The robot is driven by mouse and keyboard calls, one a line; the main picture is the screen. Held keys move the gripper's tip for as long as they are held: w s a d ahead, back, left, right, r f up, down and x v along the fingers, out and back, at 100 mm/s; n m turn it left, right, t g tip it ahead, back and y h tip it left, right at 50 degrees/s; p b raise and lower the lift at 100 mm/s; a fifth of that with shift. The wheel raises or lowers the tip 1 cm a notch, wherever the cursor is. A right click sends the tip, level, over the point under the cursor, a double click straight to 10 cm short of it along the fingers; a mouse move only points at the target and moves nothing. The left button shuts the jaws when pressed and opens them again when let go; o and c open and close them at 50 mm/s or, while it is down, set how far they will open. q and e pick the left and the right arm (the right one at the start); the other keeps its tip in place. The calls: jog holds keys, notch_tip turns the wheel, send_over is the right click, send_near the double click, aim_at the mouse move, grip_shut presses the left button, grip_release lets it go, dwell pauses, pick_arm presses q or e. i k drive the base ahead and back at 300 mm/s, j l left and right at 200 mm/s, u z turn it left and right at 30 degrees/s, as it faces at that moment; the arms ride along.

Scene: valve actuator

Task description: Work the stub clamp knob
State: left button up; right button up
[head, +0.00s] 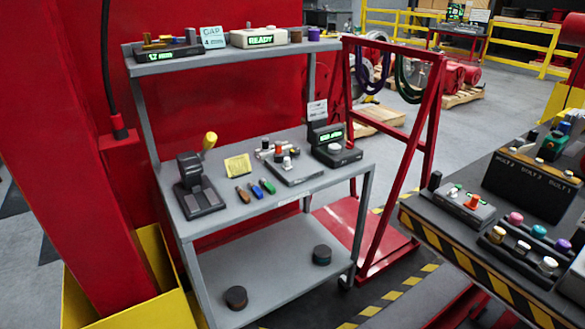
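No label that I can read marks a stub clamp knob, so I cannot tell which knob it is. A grey base plate (291,170) on the same shelf carries small posts and knobs, some red, white and black. A black box with a lit green display (328,137) has a pale round knob (334,149) in front of it. Neither of my grippers is in view.
The grey cart (280,204) also holds small coloured tools (255,190), a yellow note (237,165) and a READY box (259,38). A red frame (398,165) stands to its right. A striped-edge bench (455,243) with coloured knobs is at right. A red column (60,150) is at left.

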aim_at(294, 152)
jog(key=i+l+z, duration=0.25)
jog(key=i, duration=0.2)
jog(key=i+l+z, duration=0.25)
jog(key=i, duration=0.25)
